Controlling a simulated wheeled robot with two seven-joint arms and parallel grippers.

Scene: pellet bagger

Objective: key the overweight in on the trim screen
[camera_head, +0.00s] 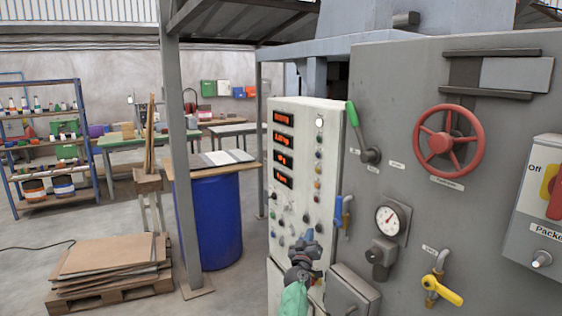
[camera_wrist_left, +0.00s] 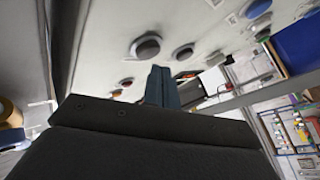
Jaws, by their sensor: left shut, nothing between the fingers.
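The cream control panel (camera_head: 310,150) stands right of centre in the head view. It carries several red-lit displays (camera_head: 284,139) in a column, with knobs and buttons beside and below them. The digits are too small to read surely. My left gripper (camera_head: 308,238) is in front of the panel's lower part, shut and empty. In the left wrist view its closed fingers (camera_wrist_left: 161,86) point at the panel face (camera_wrist_left: 110,30), close to round dark knobs (camera_wrist_left: 147,47) and small buttons. I cannot tell whether the fingertips touch the panel. My right gripper is in neither view.
A grey machine wall with a red handwheel (camera_head: 449,142), a green-handled lever (camera_head: 361,130), a gauge (camera_head: 388,220) and a yellow valve handle (camera_head: 442,290) adjoins the panel on the right. A blue drum (camera_head: 208,222) and a pallet of boards (camera_head: 112,268) stand left.

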